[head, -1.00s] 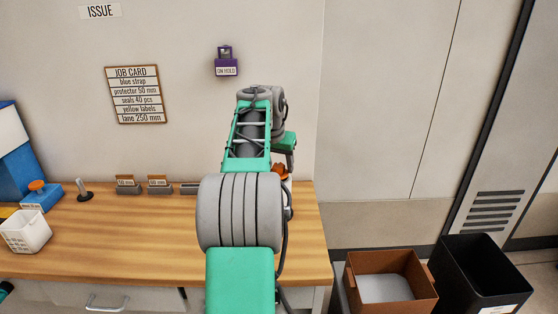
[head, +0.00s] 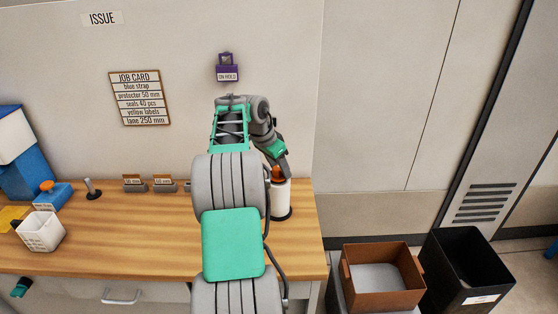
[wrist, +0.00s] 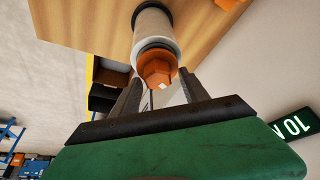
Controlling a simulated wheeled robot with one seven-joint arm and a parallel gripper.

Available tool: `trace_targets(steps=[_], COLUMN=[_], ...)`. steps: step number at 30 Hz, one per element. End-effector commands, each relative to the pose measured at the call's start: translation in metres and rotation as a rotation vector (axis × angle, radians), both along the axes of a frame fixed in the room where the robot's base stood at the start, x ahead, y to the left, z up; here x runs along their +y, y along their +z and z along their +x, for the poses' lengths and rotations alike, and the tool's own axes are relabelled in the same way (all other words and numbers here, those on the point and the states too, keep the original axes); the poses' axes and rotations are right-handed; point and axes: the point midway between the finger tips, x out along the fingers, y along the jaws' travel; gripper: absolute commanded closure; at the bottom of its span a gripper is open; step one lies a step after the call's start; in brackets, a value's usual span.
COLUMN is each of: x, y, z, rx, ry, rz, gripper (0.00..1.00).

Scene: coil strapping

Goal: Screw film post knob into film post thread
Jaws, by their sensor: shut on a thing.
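The orange film post knob (head: 278,173) is at the top of an upright white cylinder (head: 281,196) with a dark base, near the right end of the bench. In the wrist view the faceted knob (wrist: 157,70) sits between my two dark fingers, in line with the end of the white cylinder (wrist: 154,30). My gripper (wrist: 160,78) is shut on the knob. In the head view my gripper (head: 281,166) comes down from above over it. The film post thread is hidden, so I cannot tell how far the knob is engaged.
The wooden bench (head: 130,235) holds two small labelled holders (head: 150,185), a grey post (head: 92,189) and a white basket (head: 41,231). A brown bin (head: 348,275) and a black bin (head: 436,270) stand right of the bench. My arm hides the bench's middle.

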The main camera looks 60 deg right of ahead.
Motion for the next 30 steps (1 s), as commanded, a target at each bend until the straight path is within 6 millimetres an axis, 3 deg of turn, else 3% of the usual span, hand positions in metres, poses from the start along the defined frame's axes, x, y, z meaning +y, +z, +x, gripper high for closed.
trace_targets(steps=[14,30], x=[-0.0006,0.0000], y=[0.0034,0.0056], z=[0.0004,-0.0005], rx=[-0.001,0.000], ry=[-0.054,-0.318], rz=[-0.002,-0.002], gripper=[1.00,1.00])
